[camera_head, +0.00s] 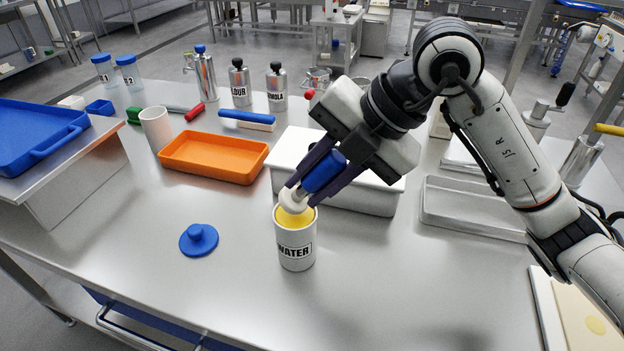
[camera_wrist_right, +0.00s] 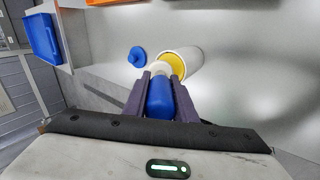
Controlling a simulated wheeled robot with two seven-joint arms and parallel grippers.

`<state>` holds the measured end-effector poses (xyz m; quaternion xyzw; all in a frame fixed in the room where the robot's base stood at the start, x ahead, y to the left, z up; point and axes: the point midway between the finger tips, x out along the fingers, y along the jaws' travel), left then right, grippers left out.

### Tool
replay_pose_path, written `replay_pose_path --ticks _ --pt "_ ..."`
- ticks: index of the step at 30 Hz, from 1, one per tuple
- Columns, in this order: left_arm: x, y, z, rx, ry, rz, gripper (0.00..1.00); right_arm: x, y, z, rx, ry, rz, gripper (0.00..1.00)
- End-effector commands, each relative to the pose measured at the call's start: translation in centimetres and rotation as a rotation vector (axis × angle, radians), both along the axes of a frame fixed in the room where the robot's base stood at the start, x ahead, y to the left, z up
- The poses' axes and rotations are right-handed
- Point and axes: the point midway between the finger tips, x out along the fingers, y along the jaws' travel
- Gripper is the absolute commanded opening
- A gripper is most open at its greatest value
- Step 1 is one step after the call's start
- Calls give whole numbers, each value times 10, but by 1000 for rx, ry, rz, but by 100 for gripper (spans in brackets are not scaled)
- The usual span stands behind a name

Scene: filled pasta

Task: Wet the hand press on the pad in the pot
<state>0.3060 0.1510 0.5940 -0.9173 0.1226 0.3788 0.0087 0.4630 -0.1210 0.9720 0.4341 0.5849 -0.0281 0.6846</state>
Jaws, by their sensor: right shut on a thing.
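My right gripper (camera_head: 314,182) is shut on the blue handle of the hand press (camera_head: 322,173). The press is tilted, with its white head (camera_head: 293,200) down at the mouth of the white pot (camera_head: 295,249) labelled WATER. The yellow pad (camera_head: 294,219) shows inside the pot, below and beside the head. I cannot tell whether the head touches the pad. The right wrist view also shows the blue handle (camera_wrist_right: 160,98) between the fingers and the yellow pad (camera_wrist_right: 177,62) in the pot's mouth. My left gripper is not in view.
A blue lid (camera_head: 198,240) lies left of the pot. An orange tray (camera_head: 213,157) and a white cup (camera_head: 156,129) stand behind it. A white lidded box (camera_head: 370,196) is close behind the pot. The steel table in front is clear.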

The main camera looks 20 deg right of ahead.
Motion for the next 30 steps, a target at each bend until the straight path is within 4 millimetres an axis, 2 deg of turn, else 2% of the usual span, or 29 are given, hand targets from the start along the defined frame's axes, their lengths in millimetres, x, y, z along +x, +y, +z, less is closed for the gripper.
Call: replay_pose_path --ticks 30 --pt "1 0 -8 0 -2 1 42 0 0 -11 1 -1 0 2"
